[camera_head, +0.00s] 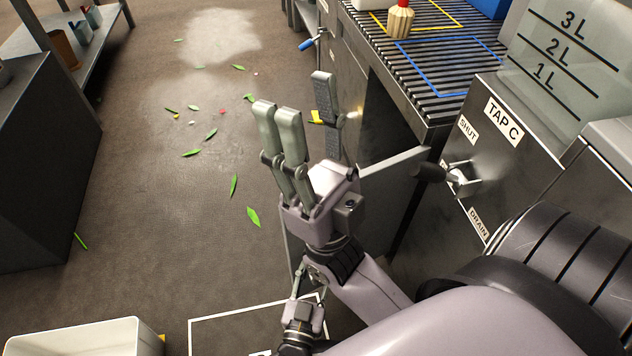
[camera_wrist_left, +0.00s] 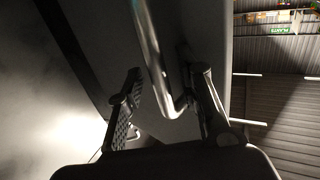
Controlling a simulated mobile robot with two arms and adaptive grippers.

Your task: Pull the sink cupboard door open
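The sink cupboard door (camera_head: 387,169) stands swung out, its pale top edge running from beside the tap panel to behind my right gripper. The dark cupboard opening (camera_head: 385,115) shows behind it. My right gripper (camera_head: 298,92) is open and empty, fingers up, above the door, hiding part of it. In the left wrist view, a silvery bar handle (camera_wrist_left: 147,45) on a dark grey panel lies between the spread fingers of my left gripper (camera_wrist_left: 168,92). It is nearer the right finger; contact is unclear. A part low in the head view may be my left gripper, partly hidden.
The TAP C panel (camera_head: 505,130) with its valve lever (camera_head: 458,178) is close right of the door. A slatted drainer (camera_head: 440,75) tops the cupboard. Leaves (camera_head: 253,216) litter the open floor at left. A white bin (camera_head: 85,338) stands lower left.

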